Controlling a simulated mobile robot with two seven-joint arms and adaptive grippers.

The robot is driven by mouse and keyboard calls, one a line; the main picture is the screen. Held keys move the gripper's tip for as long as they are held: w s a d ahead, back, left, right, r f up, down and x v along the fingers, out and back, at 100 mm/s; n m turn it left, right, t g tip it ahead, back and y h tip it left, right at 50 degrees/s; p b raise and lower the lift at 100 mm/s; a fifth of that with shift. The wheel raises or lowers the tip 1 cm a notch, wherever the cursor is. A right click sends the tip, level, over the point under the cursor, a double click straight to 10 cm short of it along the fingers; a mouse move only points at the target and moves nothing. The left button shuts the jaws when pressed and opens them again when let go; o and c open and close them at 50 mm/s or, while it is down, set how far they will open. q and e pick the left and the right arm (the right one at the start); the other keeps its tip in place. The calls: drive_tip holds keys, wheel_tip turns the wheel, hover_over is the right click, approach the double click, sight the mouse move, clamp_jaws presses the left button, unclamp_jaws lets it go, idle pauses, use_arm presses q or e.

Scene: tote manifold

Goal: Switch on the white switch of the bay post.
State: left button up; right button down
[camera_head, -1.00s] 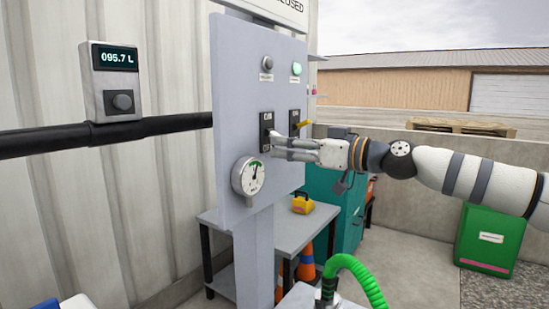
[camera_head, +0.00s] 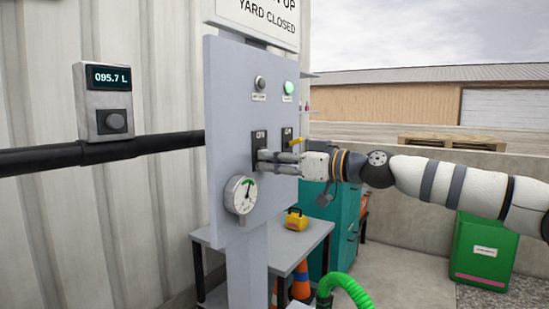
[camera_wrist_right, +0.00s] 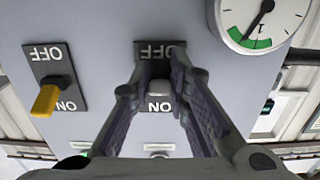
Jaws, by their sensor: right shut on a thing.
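The bay post (camera_head: 228,95) is a grey upright panel with two switch plates, two lamps and a gauge. The white switch (camera_wrist_right: 159,89) shows between the fingers of my right gripper in the right wrist view, with the ON word close to its lever and OFF on the other side. My right gripper (camera_head: 265,160) is closed on it, level with its dark plate (camera_head: 259,141). The lamp (camera_head: 260,83) above this switch is dark. In the head view the fingers hide the lever. My left gripper is out of view.
A yellow switch (camera_wrist_right: 46,99) sits beside the white one, under a lit green lamp (camera_head: 289,88). The round gauge (camera_head: 240,195) hangs just below my fingers. A table (camera_head: 312,238) and a teal cabinet (camera_head: 343,215) stand behind the post.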

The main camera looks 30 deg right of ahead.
drive_tip(key=r+g+p, duration=0.1)
drive_tip(key=p, duration=0.1)
drive_tip(key=r+g+h+p, duration=0.1)
drive_tip(key=r+g+p, duration=0.1)
drive_tip(key=p, duration=0.1)
drive_tip(key=shift+s+p, duration=0.35)
drive_tip(key=shift+s, duration=0.05)
drive_tip(key=shift+w+d+f+g+h, duration=0.1)
drive_tip(key=shift+f+g+h, duration=0.15)
drive_tip(key=shift+g, duration=0.35)
drive_tip(key=shift+w+f+g+h, duration=0.1)
drive_tip(key=shift+g+h, duration=0.15)
drive_tip(key=shift+g, duration=0.15)
drive_tip(key=shift+w+f+g+h, duration=0.1)
drive_tip(key=shift+g+h, duration=0.4)
drive_tip(key=shift+g, duration=0.7)
drive_tip(key=shift+r+g+b, duration=0.2)
drive_tip(key=shift+g+b, duration=0.35)
drive_tip(key=shift+g, duration=0.05)
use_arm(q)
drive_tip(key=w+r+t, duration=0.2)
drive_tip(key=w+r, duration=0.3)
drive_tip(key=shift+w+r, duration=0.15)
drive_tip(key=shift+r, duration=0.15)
use_arm(e)
drive_tip(key=shift+r+g+h, duration=0.2)
drive_tip(key=shift+g+h, duration=0.2)
drive_tip(key=shift+g, duration=0.1)
